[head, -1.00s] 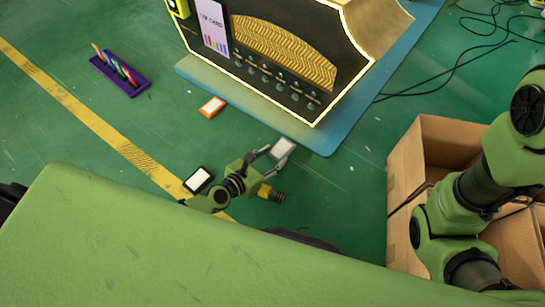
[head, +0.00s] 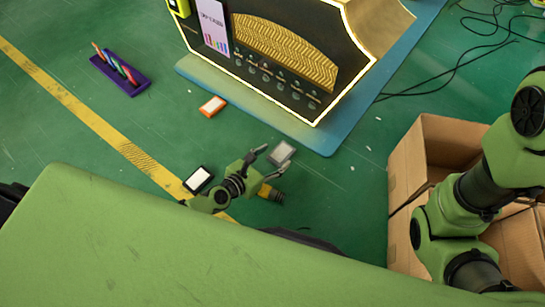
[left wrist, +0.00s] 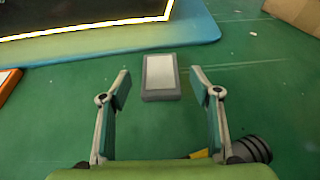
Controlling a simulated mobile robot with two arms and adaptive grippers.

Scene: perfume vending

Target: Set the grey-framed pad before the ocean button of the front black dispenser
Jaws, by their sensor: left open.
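The grey-framed pad (head: 282,152) lies flat on the green floor, just off the blue base mat near its right corner. It has a pale face and also shows in the left wrist view (left wrist: 160,76). My left gripper (head: 273,160) is open, with its fingers apart on either side of the pad's near end and clear of it. The black dispenser (head: 275,82) has a glowing edge and a row of small buttons (head: 262,68); I cannot read which is ocean. My right arm shows at the right, its gripper out of view.
An orange-framed pad (head: 212,106) and a black-framed pad (head: 199,179) lie on the floor to the left. A purple tray (head: 135,90) with coloured sticks is farther left. Cardboard boxes (head: 405,175) stand at the right, and black cables (head: 470,60) lie behind.

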